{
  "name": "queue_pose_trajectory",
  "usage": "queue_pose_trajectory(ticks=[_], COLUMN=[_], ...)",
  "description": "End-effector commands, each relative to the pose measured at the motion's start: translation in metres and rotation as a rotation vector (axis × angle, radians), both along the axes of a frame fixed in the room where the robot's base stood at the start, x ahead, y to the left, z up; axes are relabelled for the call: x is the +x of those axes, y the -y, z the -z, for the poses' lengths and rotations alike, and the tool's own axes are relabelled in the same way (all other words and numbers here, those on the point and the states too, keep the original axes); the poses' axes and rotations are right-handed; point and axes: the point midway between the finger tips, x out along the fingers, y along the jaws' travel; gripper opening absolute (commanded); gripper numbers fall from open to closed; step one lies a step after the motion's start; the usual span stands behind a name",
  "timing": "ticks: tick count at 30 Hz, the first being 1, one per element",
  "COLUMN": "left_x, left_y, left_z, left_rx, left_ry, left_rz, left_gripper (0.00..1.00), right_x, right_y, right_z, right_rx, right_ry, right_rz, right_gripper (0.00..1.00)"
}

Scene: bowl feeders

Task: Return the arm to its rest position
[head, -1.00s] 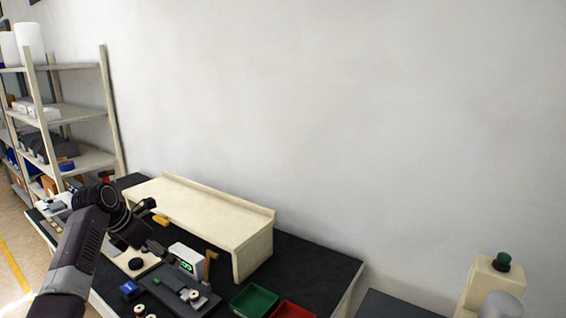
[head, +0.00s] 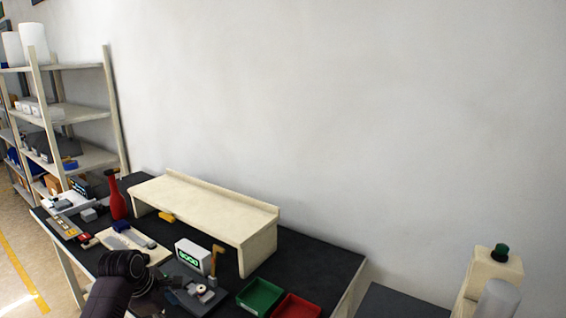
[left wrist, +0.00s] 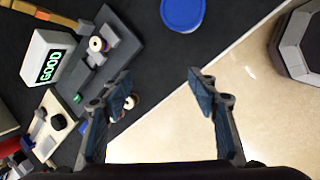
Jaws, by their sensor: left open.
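My left arm comes in at the bottom left of the head view, over the front edge of the black-topped workbench (head: 318,262). In the left wrist view my left gripper (left wrist: 160,82) has its two blue-padded fingers wide apart with nothing held between them. The gripper hangs above the bench's front edge, with pale floor below and to the right. A grey fixture plate (left wrist: 105,50) with small round parts lies to the left of the fingers. One small round part is partly hidden by the left finger. My right gripper is not in view.
A white display box (head: 193,256) reading GOOD stands near a cream riser shelf (head: 205,207). A green bin (head: 260,295) and a red bin (head: 297,307) sit to the right. A red bottle (head: 116,196) stands at the bench's left. A blue round lid (left wrist: 183,12) lies on the bench.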

Motion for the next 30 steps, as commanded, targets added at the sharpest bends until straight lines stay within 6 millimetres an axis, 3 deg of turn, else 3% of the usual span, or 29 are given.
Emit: queue_pose_trajectory(ticks=[1, 6, 12, 18, 24, 30], left_x=[-0.020, -0.092, -0.188, -0.273, -0.322, -0.357], left_y=[0.009, 0.034, 0.061, 0.079, 0.085, 0.087], left_z=[0.022, 0.075, 0.108, 0.110, 0.100, 0.087], left_rx=[0.048, 0.234, 0.417, 0.557, 0.637, 0.694], left_ry=[-0.001, 0.026, 0.062, 0.098, 0.119, 0.131], left_rz=[0.098, 0.502, 0.973, 1.368, 1.594, 1.755], left_gripper=[0.54, 0.54, 0.54, 0.54, 0.54, 0.54], right_x=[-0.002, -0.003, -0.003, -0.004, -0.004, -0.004], right_y=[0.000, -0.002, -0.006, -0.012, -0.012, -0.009], right_z=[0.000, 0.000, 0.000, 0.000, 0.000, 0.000], right_rx=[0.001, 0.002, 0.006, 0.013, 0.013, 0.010], right_ry=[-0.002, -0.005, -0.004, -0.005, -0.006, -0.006], right_rz=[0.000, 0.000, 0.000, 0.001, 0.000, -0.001], right_gripper=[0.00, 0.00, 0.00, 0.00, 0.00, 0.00])
